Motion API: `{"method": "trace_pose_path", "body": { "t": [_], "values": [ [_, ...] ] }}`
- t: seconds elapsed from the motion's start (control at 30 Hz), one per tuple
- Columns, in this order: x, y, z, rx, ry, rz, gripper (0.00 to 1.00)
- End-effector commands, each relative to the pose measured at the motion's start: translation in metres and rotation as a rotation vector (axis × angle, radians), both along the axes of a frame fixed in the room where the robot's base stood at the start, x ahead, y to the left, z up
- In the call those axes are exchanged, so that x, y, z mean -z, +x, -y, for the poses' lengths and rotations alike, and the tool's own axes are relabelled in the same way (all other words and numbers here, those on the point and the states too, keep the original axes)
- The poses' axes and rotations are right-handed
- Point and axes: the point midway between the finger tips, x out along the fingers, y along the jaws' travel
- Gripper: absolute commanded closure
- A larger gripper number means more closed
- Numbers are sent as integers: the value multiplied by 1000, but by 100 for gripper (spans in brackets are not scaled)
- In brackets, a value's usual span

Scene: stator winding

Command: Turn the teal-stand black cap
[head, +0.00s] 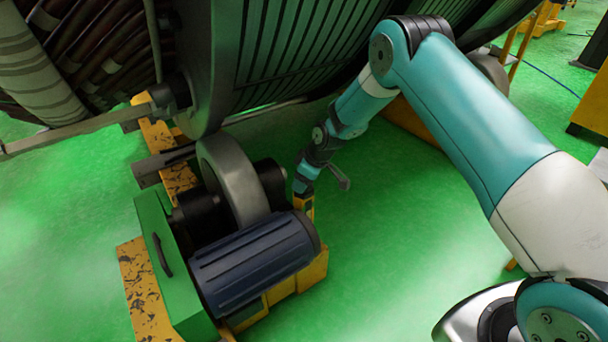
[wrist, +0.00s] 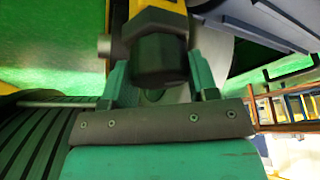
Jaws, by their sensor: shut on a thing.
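A black cap (wrist: 160,60) with flat faceted sides sits in the middle of the wrist view, below a yellow part (wrist: 155,10). My gripper (wrist: 160,82) has one green finger on each side of the cap and is shut on it. In the head view my gripper (head: 303,188) is low, beside the roller machine, at a yellow post (head: 307,208). The cap cannot be made out there. I cannot pick out a teal stand with certainty in either view.
A ribbed blue motor (head: 255,262), a grey roller wheel (head: 232,180) and a green housing (head: 170,265) stand just left of my gripper. The huge ribbed drum (head: 290,50) hangs above and behind. Green floor (head: 390,240) is clear to the right.

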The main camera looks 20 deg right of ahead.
Motion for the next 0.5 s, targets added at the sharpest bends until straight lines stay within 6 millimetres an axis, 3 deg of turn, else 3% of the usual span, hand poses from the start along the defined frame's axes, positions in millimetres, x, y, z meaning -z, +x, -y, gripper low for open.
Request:
{"method": "trace_pose_path", "body": {
  "t": [0.5],
  "values": [
    [-3, 1, -1, 487, 0, 5, 70]
  ]
}}
